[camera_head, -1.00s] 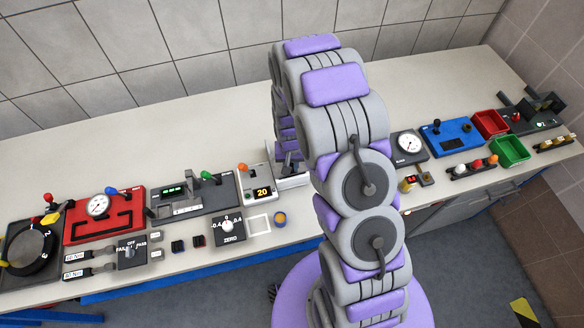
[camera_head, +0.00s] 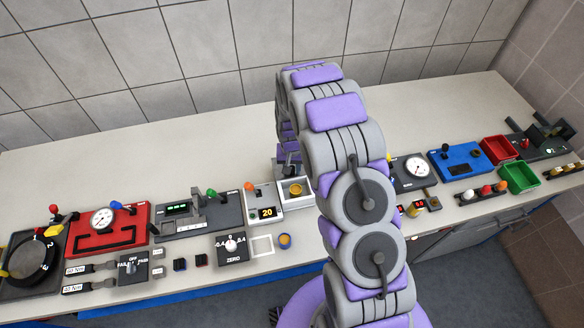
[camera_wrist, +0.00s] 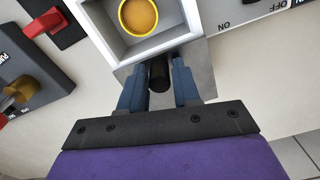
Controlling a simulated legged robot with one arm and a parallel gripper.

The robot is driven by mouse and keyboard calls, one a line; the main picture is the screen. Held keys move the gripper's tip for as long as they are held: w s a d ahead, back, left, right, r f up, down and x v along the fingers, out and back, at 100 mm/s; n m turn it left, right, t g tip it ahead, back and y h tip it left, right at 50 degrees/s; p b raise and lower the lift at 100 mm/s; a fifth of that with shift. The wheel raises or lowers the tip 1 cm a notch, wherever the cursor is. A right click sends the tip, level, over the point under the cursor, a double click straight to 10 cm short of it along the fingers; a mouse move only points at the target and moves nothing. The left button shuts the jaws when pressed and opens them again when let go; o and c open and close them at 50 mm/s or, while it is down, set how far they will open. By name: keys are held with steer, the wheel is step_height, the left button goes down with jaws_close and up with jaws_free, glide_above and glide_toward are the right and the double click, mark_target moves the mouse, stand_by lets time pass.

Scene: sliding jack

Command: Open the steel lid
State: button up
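The steel lid (camera_wrist: 199,78) is a flat grey plate with an upright black knob (camera_wrist: 158,76). In the wrist view it lies beside the white square box (camera_wrist: 113,48), clear of most of its opening. The box is open and shows a round yellow-rimmed orange thing (camera_wrist: 138,15) inside. My gripper (camera_wrist: 159,72) has its blue-grey fingers on both sides of the knob, close against it. In the head view the box (camera_head: 297,204) shows its yellow ring (camera_head: 295,189), with my gripper (camera_head: 288,172) at its back edge; the lid is mostly hidden there.
A ZERO dial box (camera_head: 232,248) and an orange-topped round piece (camera_head: 285,240) are in front. A gauge box (camera_head: 414,172) is to the right. The bench behind is clear.

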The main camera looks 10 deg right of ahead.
steer(key=shift+o, duration=1.3)
steer(key=shift+r, duration=0.1)
step_height(320, 180, up, 17)
steer(key=shift+r, duration=0.1)
steer(key=s+r+n+g+b, duration=0.1)
steer(key=s+r+b, duration=0.2)
steer(key=s, duration=0.7)
steer(key=s+r+b, duration=0.3)
steer(key=s+b, duration=0.1)
steer(key=s, duration=0.6)
steer(key=s+f+b, duration=0.1)
steer(key=s+b, duration=0.1)
steer(key=s, duration=0.7)
steer(key=s+f+n+b, duration=0.1)
steer(key=s+f+b, duration=0.1)
steer(key=s, duration=0.8)
steer(key=shift+f+n+g, duration=0.25)
steer(key=shift+n+g, duration=0.05)
steer(key=shift+g, duration=0.1)
